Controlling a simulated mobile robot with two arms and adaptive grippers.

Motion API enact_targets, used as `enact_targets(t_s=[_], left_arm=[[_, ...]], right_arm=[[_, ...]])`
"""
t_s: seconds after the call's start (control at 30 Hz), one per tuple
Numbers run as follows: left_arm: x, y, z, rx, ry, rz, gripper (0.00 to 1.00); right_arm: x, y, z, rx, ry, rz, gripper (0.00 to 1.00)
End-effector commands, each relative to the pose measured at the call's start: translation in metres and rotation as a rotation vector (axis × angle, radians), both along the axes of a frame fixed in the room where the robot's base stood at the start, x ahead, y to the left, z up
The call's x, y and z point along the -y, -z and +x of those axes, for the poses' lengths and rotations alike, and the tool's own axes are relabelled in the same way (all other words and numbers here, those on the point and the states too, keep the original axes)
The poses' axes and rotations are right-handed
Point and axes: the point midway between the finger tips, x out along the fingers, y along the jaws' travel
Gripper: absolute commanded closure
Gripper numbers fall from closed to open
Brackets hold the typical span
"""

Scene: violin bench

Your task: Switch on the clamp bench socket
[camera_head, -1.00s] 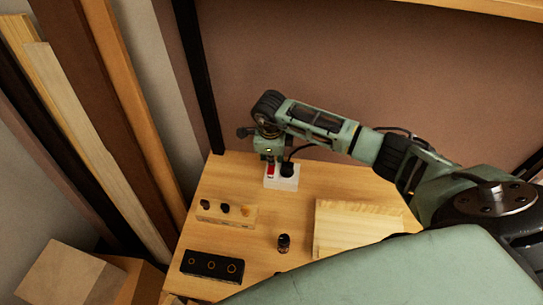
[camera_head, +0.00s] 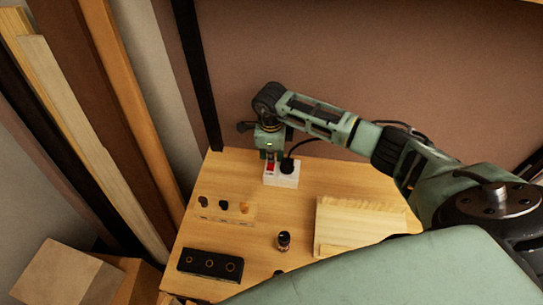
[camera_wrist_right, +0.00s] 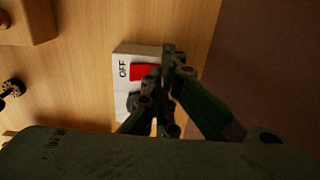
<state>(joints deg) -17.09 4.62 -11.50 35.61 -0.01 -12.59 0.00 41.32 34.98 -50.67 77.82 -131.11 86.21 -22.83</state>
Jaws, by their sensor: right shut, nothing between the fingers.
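The white bench socket (camera_head: 285,180) sits at the back of the wooden bench with a black plug and cord in it. Its red switch (camera_head: 271,168) is on the left part. In the right wrist view the socket (camera_wrist_right: 122,88) shows the word OFF beside the red switch (camera_wrist_right: 142,72). My right gripper (camera_head: 272,160) is shut and empty, pointing down at the socket. In the right wrist view its fingertips (camera_wrist_right: 165,68) are at the edge of the red switch and hide part of it. I cannot tell whether they touch. My left gripper is not in view.
A wooden block with pegs (camera_head: 226,213), a black block with rings (camera_head: 210,265), a small dark jar (camera_head: 283,240) and a pale wooden board (camera_head: 355,225) lie nearer on the bench. Tall planks (camera_head: 95,130) stand at the left. The back wall is close behind the socket.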

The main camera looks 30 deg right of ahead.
Motion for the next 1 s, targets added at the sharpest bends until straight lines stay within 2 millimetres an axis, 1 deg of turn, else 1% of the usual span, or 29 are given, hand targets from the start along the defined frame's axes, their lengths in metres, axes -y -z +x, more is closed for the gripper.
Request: enact_targets(t_s=[0.3,0.6,0.73,0.87,1.0], left_arm=[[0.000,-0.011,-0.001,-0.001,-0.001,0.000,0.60],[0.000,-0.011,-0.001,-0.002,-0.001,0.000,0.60],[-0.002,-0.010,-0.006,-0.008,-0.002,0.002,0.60],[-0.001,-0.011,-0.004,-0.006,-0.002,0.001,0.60],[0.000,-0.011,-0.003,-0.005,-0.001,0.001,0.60]], right_arm=[[-0.007,-0.005,-0.012,-0.005,-0.002,-0.001,1.00],[-0.010,-0.004,-0.014,-0.007,-0.002,0.003,1.00],[-0.011,-0.007,-0.014,-0.007,-0.003,0.004,1.00],[-0.011,-0.020,-0.013,-0.006,-0.002,0.004,1.00],[-0.011,-0.043,-0.012,-0.002,-0.003,0.004,1.00]])
